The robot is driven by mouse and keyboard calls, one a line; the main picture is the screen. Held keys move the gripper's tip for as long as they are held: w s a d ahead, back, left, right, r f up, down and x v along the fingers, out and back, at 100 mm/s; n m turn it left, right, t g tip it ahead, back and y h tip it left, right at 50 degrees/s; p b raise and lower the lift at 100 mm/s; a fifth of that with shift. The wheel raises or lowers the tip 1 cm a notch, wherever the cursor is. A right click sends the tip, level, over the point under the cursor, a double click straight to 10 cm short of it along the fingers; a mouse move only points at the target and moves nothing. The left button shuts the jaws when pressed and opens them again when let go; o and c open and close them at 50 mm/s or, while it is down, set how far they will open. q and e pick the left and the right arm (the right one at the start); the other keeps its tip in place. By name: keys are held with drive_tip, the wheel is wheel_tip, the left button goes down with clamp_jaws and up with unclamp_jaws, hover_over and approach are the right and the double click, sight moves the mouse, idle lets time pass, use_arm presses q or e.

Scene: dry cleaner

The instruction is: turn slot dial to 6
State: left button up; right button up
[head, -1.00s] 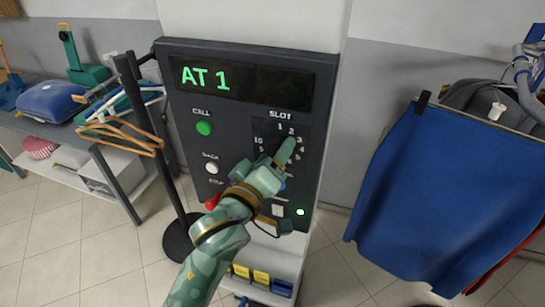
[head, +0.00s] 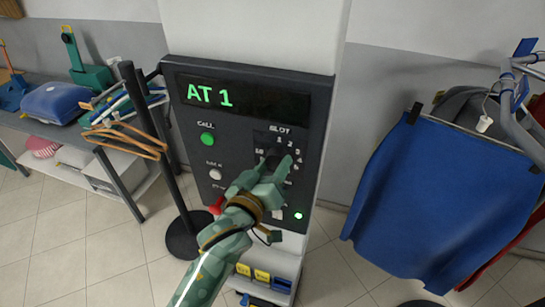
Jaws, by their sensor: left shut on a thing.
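The dark control panel (head: 195,140) stands upright on a pale column, and its display (head: 240,95) reads "AT 1" in green. The slot dial (head: 272,162) sits under the word SLOT inside a ring of numbers. Figures 1 to 4 show at its top and right, and 10 at its left. My left gripper (head: 264,172) is shut on the dial, one finger on each side. The gripper and wrist hide most of the dial and the lower numbers, so I cannot tell where the dial points. My right gripper is not in view.
A green call button (head: 207,139), a white button (head: 214,174) and a red knob (head: 217,205) line the panel's left side. A dark post (head: 155,150) with hangers stands close at left. A blue skirt (head: 430,190) hangs at right.

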use_arm(q)
drive_tip(key=shift+r+m+p, duration=0.1)
drive_tip(key=shift+m+p, duration=0.9)
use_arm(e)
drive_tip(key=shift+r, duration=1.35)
use_arm(q)
drive_tip(key=o, duration=1)
drive_tip(key=b+v, duration=0.1)
drive_tip(key=v, duration=1.5)
drive_tip(key=shift+s+r+b, duration=0.1)
drive_tip(key=shift+s+b, duration=0.1)
drive_tip(key=shift+b, duration=0.2)
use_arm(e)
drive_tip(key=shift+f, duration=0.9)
use_arm(q)
drive_tip(key=shift+d, duration=0.1)
